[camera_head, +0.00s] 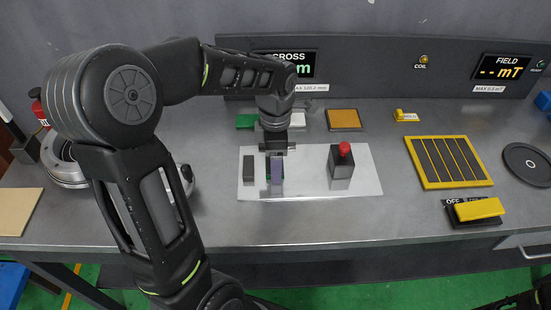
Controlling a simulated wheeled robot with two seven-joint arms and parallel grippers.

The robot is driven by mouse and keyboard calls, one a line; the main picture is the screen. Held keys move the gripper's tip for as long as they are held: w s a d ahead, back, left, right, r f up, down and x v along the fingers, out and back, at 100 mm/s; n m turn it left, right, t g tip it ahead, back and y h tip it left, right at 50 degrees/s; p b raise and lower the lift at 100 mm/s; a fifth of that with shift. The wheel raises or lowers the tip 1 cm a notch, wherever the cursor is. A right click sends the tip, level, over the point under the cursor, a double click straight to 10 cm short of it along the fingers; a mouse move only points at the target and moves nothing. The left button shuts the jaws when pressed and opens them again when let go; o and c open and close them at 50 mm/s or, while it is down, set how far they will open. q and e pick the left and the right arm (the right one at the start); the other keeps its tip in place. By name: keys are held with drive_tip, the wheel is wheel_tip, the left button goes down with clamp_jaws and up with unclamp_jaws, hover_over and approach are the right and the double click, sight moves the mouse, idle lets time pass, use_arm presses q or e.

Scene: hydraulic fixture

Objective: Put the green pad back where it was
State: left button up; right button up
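A flat green block (246,121), which looks like the green pad, lies at the back of the bench, partly behind my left arm. My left gripper (275,158) points down over a pale metal plate (310,185). A purple-grey block (277,173) stands upright directly under it, with a thin green strip showing beside the block. I cannot tell whether the fingers are closed on the block or the strip. My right gripper is not clearly visible; only dark parts of my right arm show at the bottom right corner.
A dark block (250,168) and a red-topped box (342,165) stand on the plate. A white pad (297,119) and an orange pad (344,119) lie behind. A yellow slatted panel (447,162) and a yellow-handled switch (476,210) are at right. The front bench strip is clear.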

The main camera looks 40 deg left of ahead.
use_arm(q)
drive_tip(key=o, duration=0.3)
wheel_tip(320, 180, up, 12)
drive_tip(key=shift+r, duration=0.2)
idle(0.5)
drive_tip(key=shift+f, duration=0.1)
idle(0.5)
